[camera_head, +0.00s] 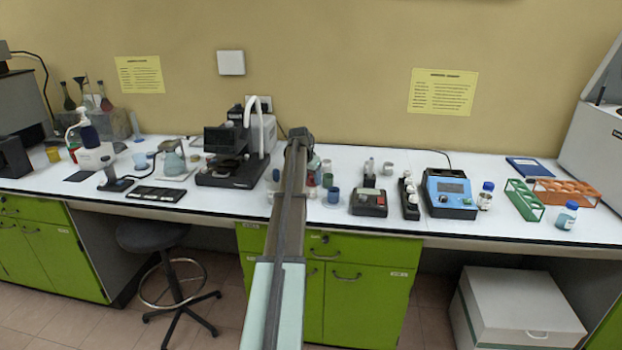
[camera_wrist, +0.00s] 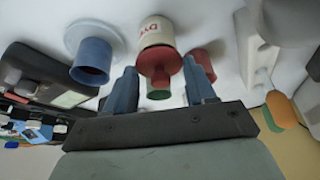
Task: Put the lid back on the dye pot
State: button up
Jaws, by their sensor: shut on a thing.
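In the wrist view, which is upside down, the dye pot (camera_wrist: 157,31) is a pale pot with red "DYE" lettering, on the white bench. A red lid with a knob (camera_wrist: 158,62) is between the fingertips of my gripper (camera_wrist: 160,66), which is shut on it. The lid is in line with the pot's mouth and overlaps it in this view; I cannot tell whether it touches or is seated. In the head view my arm hides the gripper and most of the pot.
A blue cup (camera_wrist: 91,60) on a pale saucer (camera_wrist: 75,38) stands beside the pot. A green cup (camera_wrist: 158,90) and another red object (camera_wrist: 208,54) are close behind. A dark instrument (camera_head: 369,201) stands to the right, a microscope-like device (camera_head: 232,170) to the left.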

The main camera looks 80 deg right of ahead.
dwell(0.3)
jog(key=o, duration=1.4)
jog(key=shift+r, duration=0.2)
jog(key=shift+r, duration=3.3)
jog(key=shift+c, duration=0.4)
grip_shut()
jog(key=shift+f, duration=2.3)
jog(key=shift+r, duration=0.15)
